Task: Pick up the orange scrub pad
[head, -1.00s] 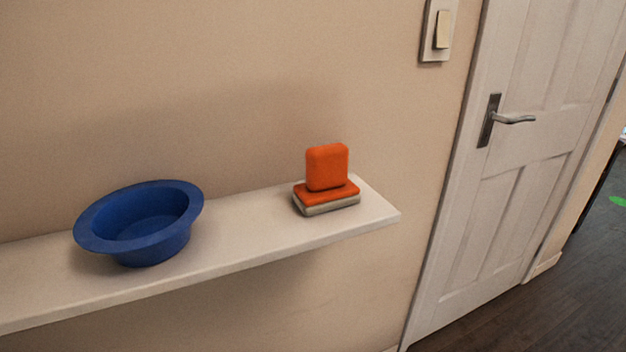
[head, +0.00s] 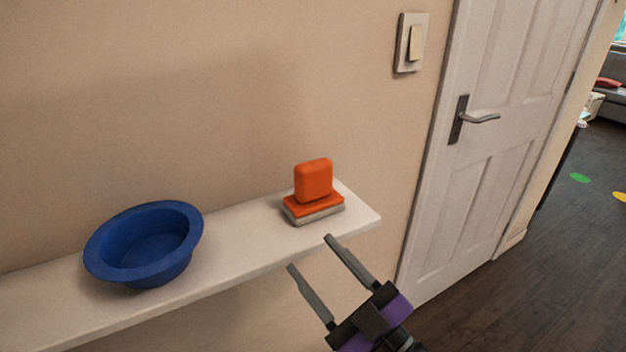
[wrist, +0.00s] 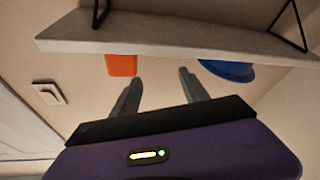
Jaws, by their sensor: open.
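The orange scrub pad (head: 313,180) has an upright orange block above a flat orange layer with a pale base. It sits near the right end of the white shelf (head: 236,229). In the wrist view the orange part (wrist: 121,65) shows partly, cut off by the shelf edge. My gripper (head: 310,253) is open and empty. In the head view its two fingers show in front of and below the shelf's front edge, apart from the pad. The fingers (wrist: 158,75) also show in the wrist view, with the orange part near the left finger.
A blue bowl (head: 146,246) stands on the shelf to the left of the pad; it also shows in the wrist view (wrist: 228,71). A light switch (head: 411,43) is on the wall. A white door (head: 480,150) is to the right. Bare shelf lies between bowl and pad.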

